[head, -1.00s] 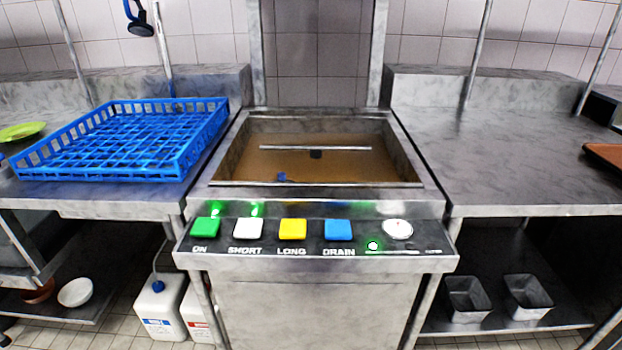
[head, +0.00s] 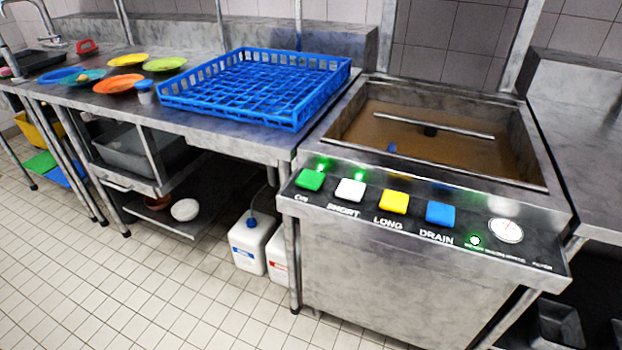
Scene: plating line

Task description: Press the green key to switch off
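The green key (head: 310,180), labelled ON, is the leftmost key on the sloped front panel of the steel dishwashing machine (head: 390,270). A green light glows just above it. To its right are a white SHORT key (head: 350,190), a yellow LONG key (head: 393,202) and a blue DRAIN key (head: 440,213). A small green lamp (head: 475,240) is lit beside a round white dial (head: 506,230). A green glow also shows above the white key. Neither of my grippers is in view.
A blue rack (head: 255,85) stands on the steel counter left of the machine. Coloured plates, such as an orange one (head: 118,80), lie farther left. White canisters (head: 250,245) stand on the floor beside the machine. The tiled floor (head: 150,300) at front left is clear.

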